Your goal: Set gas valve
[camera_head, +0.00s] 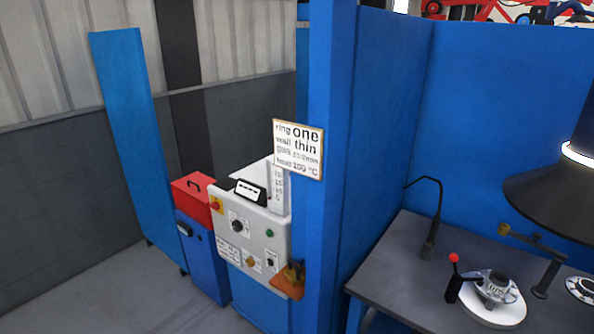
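The grey-white control panel (240,241) stands left of the blue post. It carries a dark round knob (238,226), a yellow-brown knob (251,262), a green button (269,233) and a red knob on a yellow plate (215,204). A pale upright scale strip (278,190) rises at its right edge. I cannot tell which control is the gas valve, and the labels are too small to read. A sign (298,149) on the post reads "ring one", "wall thin", a blurred gas figure, and heat about 100 °C. My gripper is not in view.
A brass-coloured fitting (293,272) sits on an orange shelf (286,284) beside the panel. A red box (194,193) stands left. At right, a dark table (395,270) holds a clamp fixture (493,287) on a white disc, under a dark cone-shaped hood (555,195). Floor at lower left is clear.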

